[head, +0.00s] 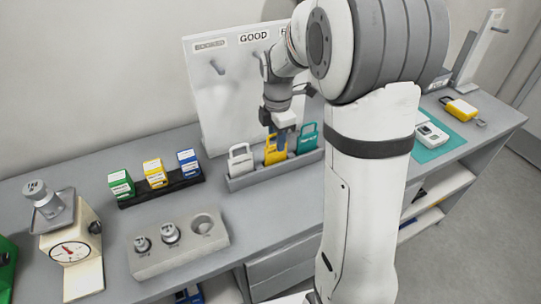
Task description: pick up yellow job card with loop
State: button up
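A yellow card with a loop-like top (271,154) stands upright in a grey rack (243,183), between a white card (240,160) and a teal card (307,139). My gripper (285,137) points down right at the yellow card's upper right side. Its fingers overlap the card's edge in the picture, so I cannot tell whether they touch or hold it. A second yellow item (460,109) with a dark loop lies flat on the right part of the table, far from my gripper.
A white board (222,98) with pegs stands behind the rack. Green, yellow and blue boxes (153,173) sit in a black holder to the left. A weight block (180,252) and a dial scale (72,240) are at front left. A teal mat (432,151) bears a white device.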

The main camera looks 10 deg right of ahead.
aim_at(276, 153)
notch_tip(276, 153, down, 3)
jog(key=shift+w+f, duration=0.1)
jog(key=shift+f, duration=0.05)
jog(key=shift+c, duration=0.2)
grip_shut()
